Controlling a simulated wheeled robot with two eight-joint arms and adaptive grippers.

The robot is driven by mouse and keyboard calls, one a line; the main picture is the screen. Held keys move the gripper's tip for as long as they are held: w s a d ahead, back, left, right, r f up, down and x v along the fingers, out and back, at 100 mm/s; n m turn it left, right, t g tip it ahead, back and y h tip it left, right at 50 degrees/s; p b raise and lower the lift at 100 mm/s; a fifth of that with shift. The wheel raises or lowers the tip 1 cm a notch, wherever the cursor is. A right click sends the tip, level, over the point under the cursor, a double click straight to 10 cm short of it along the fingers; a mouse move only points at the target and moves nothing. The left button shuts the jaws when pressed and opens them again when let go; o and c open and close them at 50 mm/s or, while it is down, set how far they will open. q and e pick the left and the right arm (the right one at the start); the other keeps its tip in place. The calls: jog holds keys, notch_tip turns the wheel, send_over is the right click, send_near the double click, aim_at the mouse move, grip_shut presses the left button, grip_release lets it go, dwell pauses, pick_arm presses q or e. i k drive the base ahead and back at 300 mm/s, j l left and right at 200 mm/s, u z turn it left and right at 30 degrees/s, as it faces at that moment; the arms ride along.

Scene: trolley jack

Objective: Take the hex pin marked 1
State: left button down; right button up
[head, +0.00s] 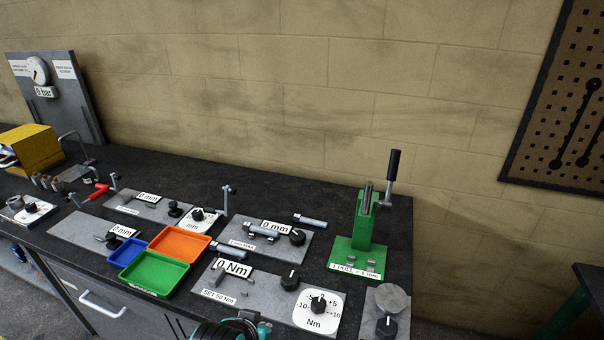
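Several grey metal pins or bolts lie on the dark workbench, and any number marked on them is too small to read. One pin (310,221) lies at the back edge of a grey plate. Another pin (229,250) lies just right of the orange tray. A third piece (262,232) sits on the grey plate with a "0 mm" display. I cannot tell which one is the hex pin marked 1. No fingertips of either gripper can be made out. A black and teal thing at the bottom edge is cut off and unclear.
Orange (179,243), blue (128,252) and green (154,274) trays sit together. A green press (366,228) with an upright black-handled lever stands at the right. A torque plate with a "0 Nm" display (232,269) lies in front. The bench's back strip is largely clear.

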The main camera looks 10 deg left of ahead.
aim_at(249, 228)
jog(key=i+j+u, duration=0.1)
jog(key=j, duration=0.65)
jog(key=i+j+u, duration=0.15)
jog(key=j, duration=0.2)
jog(key=i+j, duration=0.1)
jog(key=j, duration=0.25)
jog(key=i+j+u, duration=0.15)
jog(key=j, duration=0.2)
